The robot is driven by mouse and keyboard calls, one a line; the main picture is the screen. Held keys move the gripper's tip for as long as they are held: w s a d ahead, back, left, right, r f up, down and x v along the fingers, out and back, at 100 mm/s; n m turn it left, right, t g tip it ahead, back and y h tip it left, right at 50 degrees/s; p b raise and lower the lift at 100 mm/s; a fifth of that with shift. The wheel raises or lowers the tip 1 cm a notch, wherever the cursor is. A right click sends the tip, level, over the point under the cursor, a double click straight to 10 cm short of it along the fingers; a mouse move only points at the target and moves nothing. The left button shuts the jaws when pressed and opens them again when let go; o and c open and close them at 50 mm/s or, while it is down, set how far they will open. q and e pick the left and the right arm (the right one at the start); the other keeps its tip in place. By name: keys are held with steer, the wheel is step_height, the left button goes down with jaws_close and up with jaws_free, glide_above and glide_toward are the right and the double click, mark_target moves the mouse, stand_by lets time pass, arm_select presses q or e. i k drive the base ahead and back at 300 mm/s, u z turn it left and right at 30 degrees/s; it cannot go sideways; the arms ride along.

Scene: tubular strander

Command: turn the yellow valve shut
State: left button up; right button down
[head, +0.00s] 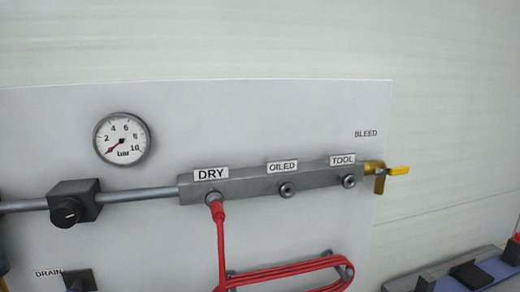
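The yellow valve handle (398,171) sits at the right end of the grey manifold bar (255,180), under the word BLEED. The handle points to the right, roughly in line with the bar. Its brass body (377,173) has an outlet that bends downward. Neither of my grippers shows in the head view.
A round gauge (122,139) and a black knob block (74,204) are on the white panel (250,120). A red hose (221,245) runs from the DRY port to a coil (290,270) below. A blue-grey bench (480,272) stands at lower right. The space around the handle looks clear.

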mark_target(401, 171)
steer(key=k, duration=1.15)
steer(key=z, duration=0.5)
steer(key=i, duration=1.65)
steer(key=u, duration=0.5)
